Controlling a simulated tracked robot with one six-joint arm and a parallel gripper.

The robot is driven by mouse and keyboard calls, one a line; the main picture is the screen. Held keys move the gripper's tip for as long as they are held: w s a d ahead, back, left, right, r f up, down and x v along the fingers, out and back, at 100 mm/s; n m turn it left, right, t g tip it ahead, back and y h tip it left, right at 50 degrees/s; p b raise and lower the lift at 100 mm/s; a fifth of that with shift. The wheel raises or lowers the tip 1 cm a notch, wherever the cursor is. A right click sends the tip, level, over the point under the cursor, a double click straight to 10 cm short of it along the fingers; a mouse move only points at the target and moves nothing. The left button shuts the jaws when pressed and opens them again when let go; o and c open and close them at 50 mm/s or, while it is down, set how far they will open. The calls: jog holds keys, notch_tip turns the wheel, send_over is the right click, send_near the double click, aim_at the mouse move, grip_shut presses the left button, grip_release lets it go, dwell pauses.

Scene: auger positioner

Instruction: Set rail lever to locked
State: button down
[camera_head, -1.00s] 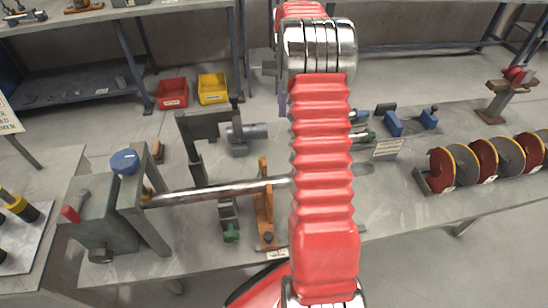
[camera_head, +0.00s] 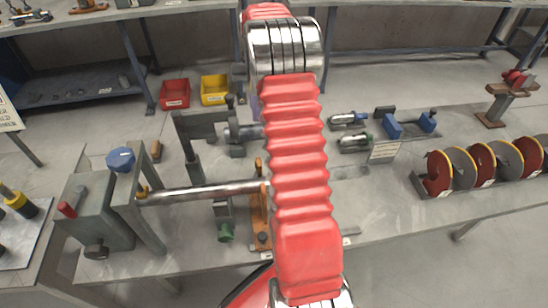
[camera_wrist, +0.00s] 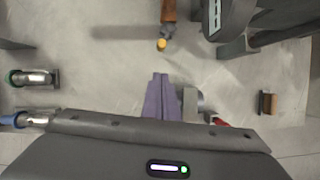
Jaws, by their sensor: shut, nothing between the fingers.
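I cannot tell for sure which part is the rail lever. A steel shaft (camera_head: 205,191) runs right from the housing to an orange bracket (camera_head: 261,222). A green-knobbed part (camera_head: 225,232) sits below the shaft. In the head view my arm mostly hides the gripper.
Right of my arm lie blue- and green-ended cylinders (camera_head: 354,143), a sign (camera_head: 384,152) and a rack of red and grey discs (camera_head: 438,174). A dark grey upright frame (camera_head: 193,150) stands behind the shaft.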

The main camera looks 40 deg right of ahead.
jog(key=s+d+f+m+t+y, duration=0.1)
jog(key=s+f+m+t+y, duration=0.2)
jog(key=s+m+t, duration=0.8)
jog(key=s+f+m, duration=0.1)
jog(key=s+m, duration=0.5)
jog(key=m, duration=0.3)
jog(key=shift+w+f, duration=0.1)
jog(key=x, duration=1)
